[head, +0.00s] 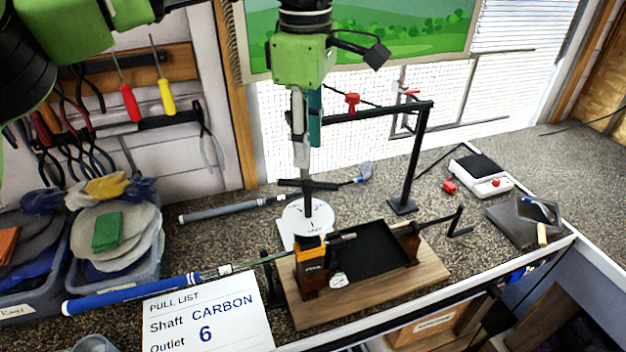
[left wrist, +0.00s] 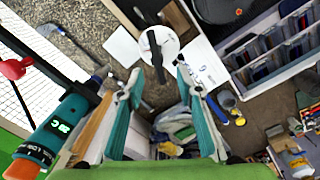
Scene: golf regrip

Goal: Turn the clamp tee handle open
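The clamp tee handle (head: 308,186) is a black T-bar on an upright stem, above the orange and black clamp (head: 312,262) on a wooden base (head: 370,300). In the left wrist view the black tee handle (left wrist: 154,50) shows just ahead of the fingertips, roughly between them. My left gripper (head: 302,160) points down just above the handle in the head view, with a small gap visible. Its two teal fingers are spread and empty in the left wrist view (left wrist: 159,76). My right gripper is not in view.
A blue-gripped club (head: 135,291) lies left of the clamp, behind the pull list card (head: 208,318). A black frame (head: 415,160) stands behind right. A white disc (head: 300,215) lies behind the clamp. A scale (head: 482,175) sits at right. A grey-gripped club (head: 225,210) lies behind.

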